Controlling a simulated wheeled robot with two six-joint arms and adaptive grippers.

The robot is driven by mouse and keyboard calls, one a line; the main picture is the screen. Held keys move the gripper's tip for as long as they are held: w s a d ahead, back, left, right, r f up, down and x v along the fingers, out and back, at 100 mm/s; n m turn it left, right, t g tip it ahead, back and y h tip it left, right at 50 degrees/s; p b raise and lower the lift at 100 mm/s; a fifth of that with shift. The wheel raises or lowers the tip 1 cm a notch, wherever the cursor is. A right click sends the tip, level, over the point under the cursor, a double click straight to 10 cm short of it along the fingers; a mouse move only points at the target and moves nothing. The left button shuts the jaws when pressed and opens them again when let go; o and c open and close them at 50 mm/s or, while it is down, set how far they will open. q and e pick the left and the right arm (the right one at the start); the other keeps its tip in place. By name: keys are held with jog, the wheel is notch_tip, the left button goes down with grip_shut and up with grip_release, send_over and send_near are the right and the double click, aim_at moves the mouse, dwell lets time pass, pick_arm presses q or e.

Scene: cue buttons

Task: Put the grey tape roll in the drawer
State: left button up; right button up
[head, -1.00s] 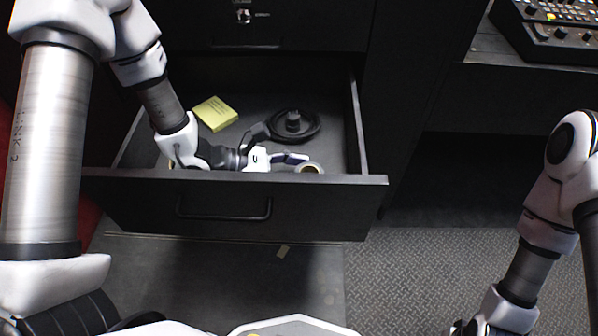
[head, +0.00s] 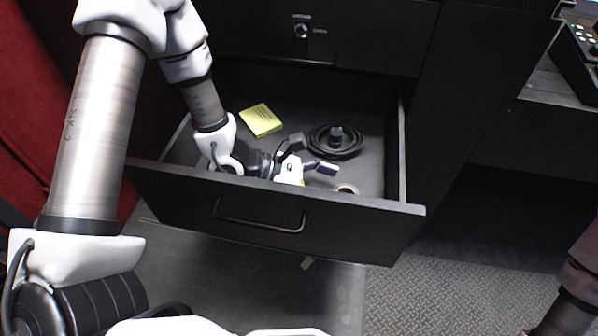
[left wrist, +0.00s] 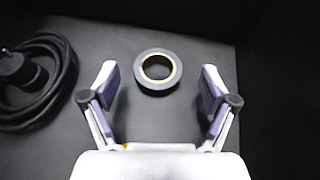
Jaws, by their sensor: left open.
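The grey tape roll (left wrist: 146,83) lies flat on the drawer floor in the left wrist view, with a pale inner core. It sits between and slightly ahead of the open fingers of my left gripper (left wrist: 159,85), touching neither. In the head view the roll (head: 346,188) shows only partly above the front panel. The drawer (head: 270,213) is pulled open, and my left gripper (head: 308,168) is inside it, low behind the front panel. My right gripper is out of view; only part of that arm shows at the lower right.
A coiled black cable (head: 336,141) and a yellow note pad (head: 260,120) lie farther back in the drawer. The cable (left wrist: 38,82) is left of the gripper in the wrist view. A counter with a control panel (head: 580,55) stands at the right.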

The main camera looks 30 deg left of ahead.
pick_arm(q)
jog(key=p+v, duration=0.1)
jog(key=v, duration=0.2)
jog(key=p+v, duration=0.2)
jog(key=v, duration=0.1)
jog(key=p+v, duration=0.2)
jog(key=v, duration=0.1)
jog(key=shift+s+a+r, duration=0.15)
jog(key=shift+a+r, duration=0.05)
jog(key=shift+r, duration=0.2)
jog(key=shift+s+a+p, duration=0.25)
jog(key=shift+a+p, duration=0.1)
jog(key=shift+a, duration=0.25)
jog(key=shift+f, duration=0.1)
